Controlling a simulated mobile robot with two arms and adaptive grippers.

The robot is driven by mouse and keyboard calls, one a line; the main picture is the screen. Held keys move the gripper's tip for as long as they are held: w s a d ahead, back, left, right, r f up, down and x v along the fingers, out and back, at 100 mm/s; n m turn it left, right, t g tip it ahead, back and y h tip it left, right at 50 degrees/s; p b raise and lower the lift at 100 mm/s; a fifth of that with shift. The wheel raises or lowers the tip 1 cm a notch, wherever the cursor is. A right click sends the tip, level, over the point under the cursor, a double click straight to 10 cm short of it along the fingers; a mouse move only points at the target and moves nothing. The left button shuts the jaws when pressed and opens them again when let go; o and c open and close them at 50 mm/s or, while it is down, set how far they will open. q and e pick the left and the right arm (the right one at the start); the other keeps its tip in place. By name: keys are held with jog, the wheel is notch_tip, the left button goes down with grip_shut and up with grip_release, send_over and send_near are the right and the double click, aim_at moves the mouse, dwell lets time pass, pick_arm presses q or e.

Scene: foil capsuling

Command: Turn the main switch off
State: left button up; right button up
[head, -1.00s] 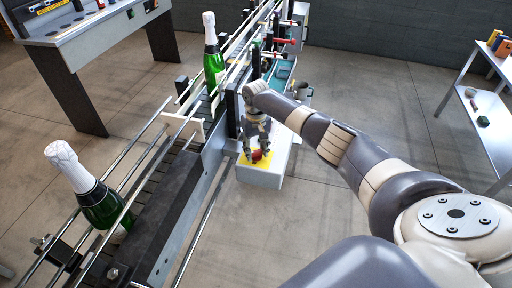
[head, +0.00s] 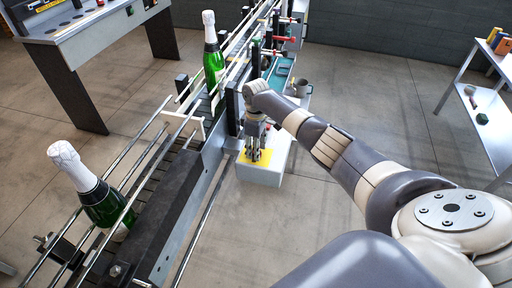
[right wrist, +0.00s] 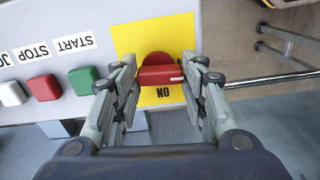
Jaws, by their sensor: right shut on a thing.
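The main switch is a red rotary knob (right wrist: 158,72) on a yellow plate (right wrist: 128,38), seen in the right wrist view. The plate carries an upside-down "ON" label beside the knob's grip bar, which lies crosswise in that view. My right gripper (right wrist: 160,80) is shut on the knob, one finger at each end of the bar. In the head view my right gripper (head: 252,156) points down over the yellow plate (head: 262,162) on the white control box (head: 262,175) and hides the knob. My left gripper is not in view.
A conveyor (head: 160,185) with green bottles (head: 105,205) runs left of the box. Open floor lies to the right.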

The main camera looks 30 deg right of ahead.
jog(key=shift+n, duration=0.7)
jog(key=o, duration=1.1)
jog(key=shift+c, duration=0.2)
jog(key=shift+r, duration=0.1)
notch_tip(320, 180, up, 12)
